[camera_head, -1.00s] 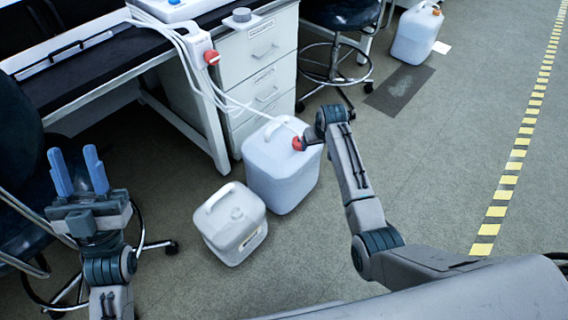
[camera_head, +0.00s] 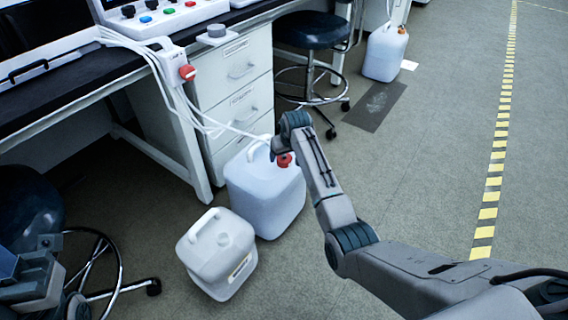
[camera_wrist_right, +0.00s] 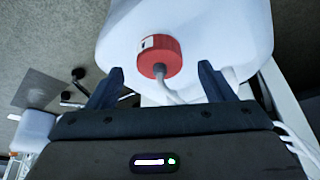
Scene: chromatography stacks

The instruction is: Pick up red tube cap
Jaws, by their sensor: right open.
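The red tube cap (camera_head: 284,160) sits on the larger white canister (camera_head: 265,195) on the floor beside the desk. In the right wrist view, the cap (camera_wrist_right: 160,57) has a pale tube coming out of its middle. My right gripper (camera_wrist_right: 162,74) is open, with its two dark fingers apart. The cap lies between and slightly beyond the fingertips in that view, with visible gaps on both sides. In the head view, my right wrist hides part of the canister top. My left gripper (camera_head: 12,268) is cut off at the left edge, so its jaws cannot be judged.
A smaller white canister (camera_head: 217,252) stands in front of the larger one. A white drawer unit (camera_head: 238,95) and desk are behind. White tubes run from the desk to the canister. Stools stand at left and back. Open floor lies right, towards a yellow striped line (camera_head: 488,197).

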